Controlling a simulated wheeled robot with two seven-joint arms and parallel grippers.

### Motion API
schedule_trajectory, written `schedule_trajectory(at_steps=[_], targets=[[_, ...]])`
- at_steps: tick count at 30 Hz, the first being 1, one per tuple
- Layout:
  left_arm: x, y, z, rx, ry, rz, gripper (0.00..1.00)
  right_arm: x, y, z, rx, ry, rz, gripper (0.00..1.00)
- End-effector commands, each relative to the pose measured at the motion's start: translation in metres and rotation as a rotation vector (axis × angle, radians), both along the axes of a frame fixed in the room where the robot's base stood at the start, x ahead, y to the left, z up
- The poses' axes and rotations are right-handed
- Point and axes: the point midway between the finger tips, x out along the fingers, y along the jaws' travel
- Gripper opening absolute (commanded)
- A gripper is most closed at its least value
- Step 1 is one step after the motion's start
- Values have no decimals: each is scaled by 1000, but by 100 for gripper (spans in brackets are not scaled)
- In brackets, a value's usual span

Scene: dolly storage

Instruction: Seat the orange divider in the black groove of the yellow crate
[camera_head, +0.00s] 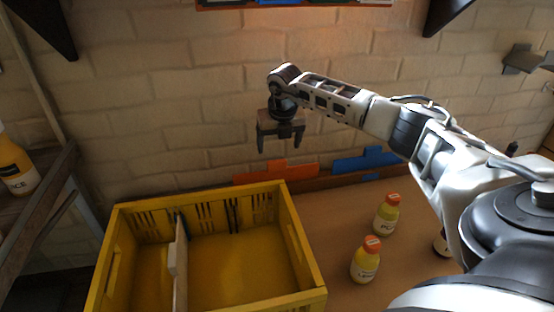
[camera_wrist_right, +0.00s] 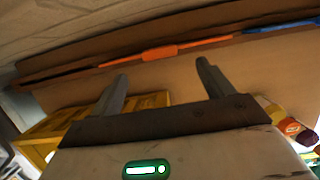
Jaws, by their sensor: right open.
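The orange divider (camera_head: 276,172) stands in a wooden rack behind the crate, its raised tab upward. In the right wrist view it is a thin orange strip with a tab (camera_wrist_right: 160,53), beyond the fingertips. The yellow crate (camera_head: 300,245) stands open-topped on the table at the front. A dark upright strip (camera_head: 231,215) on its back inner wall looks like the black groove. My right gripper (camera_head: 280,147) points down, open and empty, above the orange divider and apart from it. It also shows in the right wrist view (camera_wrist_right: 162,72). My left gripper is out of view.
A pale divider (camera_head: 180,262) stands inside the crate, left of the dark strip. A blue divider (camera_head: 366,160) stands right of the orange one. Two juice bottles (camera_head: 366,262) (camera_head: 387,214) stand right of the crate. A brick wall (camera_head: 160,100) rises behind.

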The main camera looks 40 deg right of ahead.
Motion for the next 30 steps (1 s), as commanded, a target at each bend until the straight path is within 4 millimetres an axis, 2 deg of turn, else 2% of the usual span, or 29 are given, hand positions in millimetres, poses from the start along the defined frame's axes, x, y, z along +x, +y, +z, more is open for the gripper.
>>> schedule_trajectory(at_steps=[1, 3, 9, 15, 24, 26, 27, 30], targets=[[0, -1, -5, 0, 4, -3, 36, 2, -1, -13, 1, 3, -2, 80], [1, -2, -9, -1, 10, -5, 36, 5, -2, -26, 1, 3, -1, 80], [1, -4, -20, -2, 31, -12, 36, 13, -7, -55, 1, 2, -1, 80], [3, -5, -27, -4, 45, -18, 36, 16, -9, -67, -1, 0, 0, 80], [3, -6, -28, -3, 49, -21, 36, 17, -9, -68, 0, 0, 1, 80], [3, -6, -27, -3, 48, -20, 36, 17, -9, -68, 0, 0, 1, 66], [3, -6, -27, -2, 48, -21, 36, 17, -9, -68, 0, 0, 0, 55], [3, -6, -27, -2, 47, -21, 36, 17, -9, -68, 0, 0, 0, 30]])
